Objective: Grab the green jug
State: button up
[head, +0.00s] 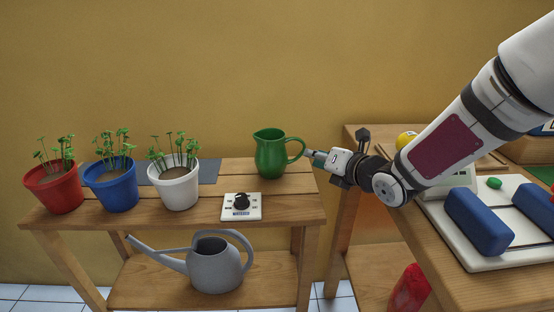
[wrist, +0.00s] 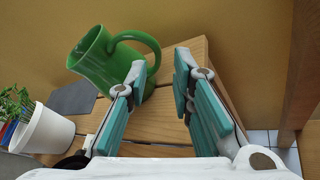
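The green jug (head: 270,155) stands upright on the left wooden bench, near its right end, with its handle towards the right. My gripper (head: 312,156) is to the right of the jug, level with the handle, and points left at it. In the wrist view the jug (wrist: 97,62) is at the upper left, and its handle reaches towards the left fingertip. The left finger hides part of the handle's lower end. I cannot tell whether finger and handle touch.
A dial device (head: 241,207) lies in front of the jug. White (head: 175,190), blue (head: 110,190) and red (head: 53,190) plant pots stand to the left. A grey watering can (head: 215,265) is on the lower shelf. A second table (head: 435,255) with blue blocks is at right.

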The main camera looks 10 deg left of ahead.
aim_at(301, 153)
jog(key=b+x, duration=0.1)
jog(key=x, duration=0.6)
jog(key=shift+s+a+f, duration=0.1)
jog(key=shift+a, duration=0.15)
grip_shut()
